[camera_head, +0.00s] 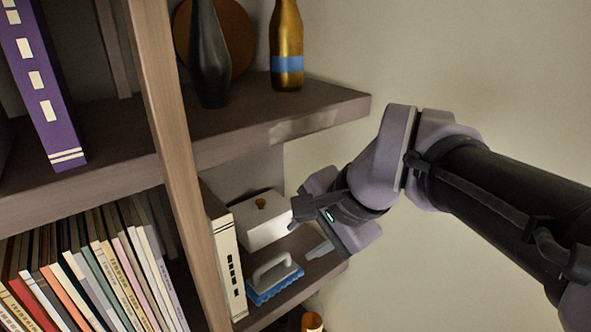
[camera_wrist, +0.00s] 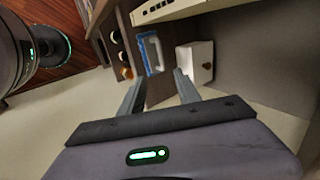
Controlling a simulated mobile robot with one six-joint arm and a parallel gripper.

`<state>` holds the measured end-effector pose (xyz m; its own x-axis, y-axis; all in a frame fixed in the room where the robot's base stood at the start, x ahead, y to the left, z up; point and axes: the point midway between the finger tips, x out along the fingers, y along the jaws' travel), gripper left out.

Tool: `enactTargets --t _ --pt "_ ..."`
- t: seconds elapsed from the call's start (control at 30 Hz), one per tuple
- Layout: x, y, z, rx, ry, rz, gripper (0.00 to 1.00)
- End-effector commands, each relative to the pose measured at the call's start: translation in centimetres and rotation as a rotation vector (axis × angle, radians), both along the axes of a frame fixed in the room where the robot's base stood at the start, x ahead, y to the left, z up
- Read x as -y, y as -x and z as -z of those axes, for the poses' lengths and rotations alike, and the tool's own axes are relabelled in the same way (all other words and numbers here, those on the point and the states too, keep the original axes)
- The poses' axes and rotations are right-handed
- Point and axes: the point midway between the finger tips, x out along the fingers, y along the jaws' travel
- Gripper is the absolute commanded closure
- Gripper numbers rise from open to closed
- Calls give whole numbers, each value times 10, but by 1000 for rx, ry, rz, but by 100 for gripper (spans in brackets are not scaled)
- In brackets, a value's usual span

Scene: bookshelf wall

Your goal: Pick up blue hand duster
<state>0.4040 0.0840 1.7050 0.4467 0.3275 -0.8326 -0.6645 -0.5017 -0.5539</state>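The blue hand duster (camera_head: 273,278) lies on the lower right shelf, with a light grey handle on top and a blue scalloped edge. It also shows in the wrist view (camera_wrist: 151,54), beyond my fingertips. My gripper (camera_head: 309,228) hangs just right of the shelf end, above and to the right of the duster and apart from it. In the wrist view my gripper (camera_wrist: 159,75) has its two fingers spread, with nothing held between them.
A white box (camera_head: 262,222) stands behind the duster, and it shows in the wrist view (camera_wrist: 194,66). An upright white book (camera_head: 226,262) stands left of the duster. The upper shelf (camera_head: 318,117) overhangs, bearing a dark vase (camera_head: 210,60) and gold bottle (camera_head: 287,45). Free room lies to the right.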

Motion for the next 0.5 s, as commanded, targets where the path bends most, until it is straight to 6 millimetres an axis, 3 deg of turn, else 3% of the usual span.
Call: enactTargets --t 0.07,0.3,0.5 --pt "-3 -5 -1 -8 -9 7 61" --pt "-25 -34 66 -10 -8 5 61" --pt "-39 -54 99 -6 -8 6 61"
